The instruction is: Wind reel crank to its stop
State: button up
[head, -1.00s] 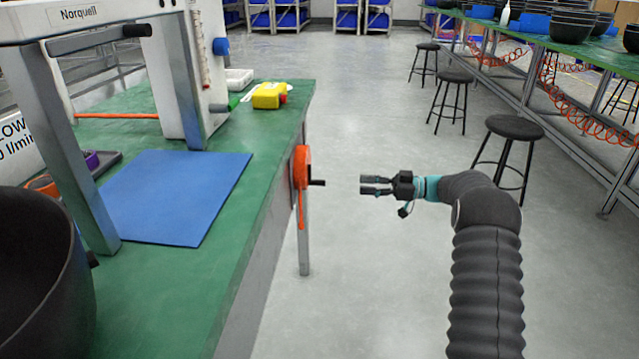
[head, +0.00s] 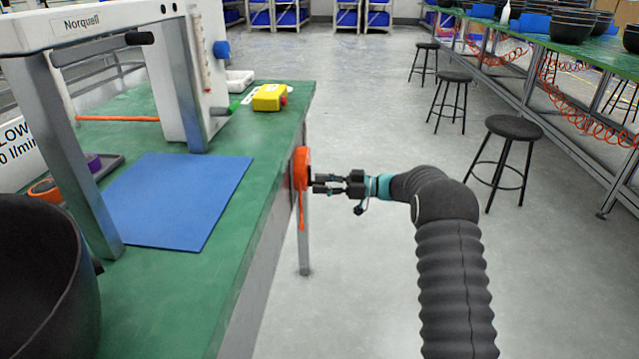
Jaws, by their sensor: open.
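The orange reel (head: 301,169) is mounted on the side edge of the green bench, with an orange strap hanging below it. Its dark crank handle sticks out to the right and is now mostly hidden by my gripper. My gripper (head: 318,184) is open, its fingers pointing left at the crank, close to the reel's face. I cannot tell whether the fingers touch the handle or stand around it.
The green bench (head: 180,285) fills the left side, with a blue mat (head: 178,200), a white Norquell frame (head: 85,22), a yellow box (head: 269,97) and a dark bowl (head: 40,285). Stools (head: 516,126) stand at the right. The floor between is clear.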

jog(key=shift+a, duration=0.45)
grip_shut()
jog(key=shift+f+m+b, duration=0.1)
jog(key=shift+m+b, duration=0.2)
jog(key=shift+b, duration=0.05)
